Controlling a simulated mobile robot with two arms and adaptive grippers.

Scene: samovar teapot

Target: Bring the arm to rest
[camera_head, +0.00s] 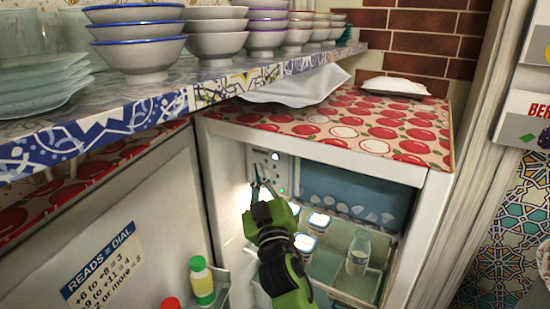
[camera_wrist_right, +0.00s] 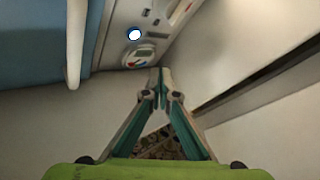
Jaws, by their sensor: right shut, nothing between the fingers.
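My right gripper (camera_head: 259,186) is inside the open fridge (camera_head: 215,185), near the control panel (camera_head: 267,164) on the inner left wall. Its green wrist covers part of the shelves. In the right wrist view the fingers (camera_wrist_right: 160,82) meet at their tips with nothing between them. The tips point at the panel, just below a round dial (camera_wrist_right: 138,56) and a lit white spot (camera_wrist_right: 134,34). I cannot tell whether the tips touch the panel. My left gripper is in neither view.
The fridge door (camera_head: 110,225) stands open at left, with bottles (camera_head: 202,280) in its rack. White-lidded jars (camera_head: 318,223) and a glass bottle (camera_head: 358,252) stand on the fridge shelf. A shelf (camera_head: 215,90) with stacked bowls (camera_head: 143,45) overhangs above the door.

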